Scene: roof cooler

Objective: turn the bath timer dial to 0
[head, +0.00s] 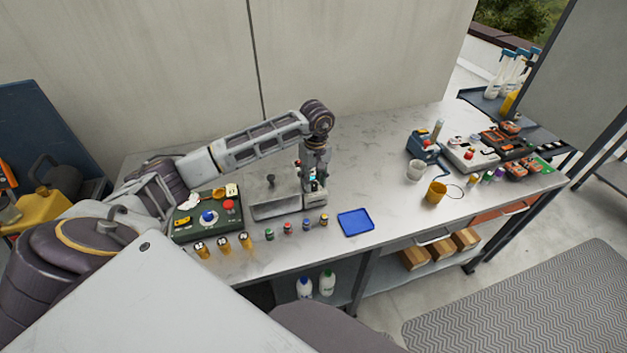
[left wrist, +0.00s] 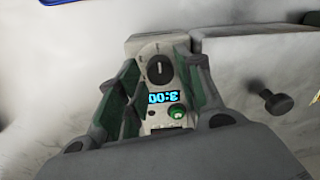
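The bath timer dial (left wrist: 160,72) is a round black knob with a light pointer line. It sits on a pale control panel (left wrist: 152,48) at the end of a metal bath (head: 275,208). On the panel a lit blue display (left wrist: 163,97) appears upside down and seems to read 3:00. A green button (left wrist: 176,112) is beside it. My left gripper (left wrist: 160,62) is open, one finger on each side of the panel, with the dial between the fingertips. I cannot tell whether they touch it. In the head view my left gripper (head: 314,190) points down over the panel. My right gripper is not in view.
A green control box (head: 208,214) with a blue knob and red button stands left of the bath. The bench middle is clear.

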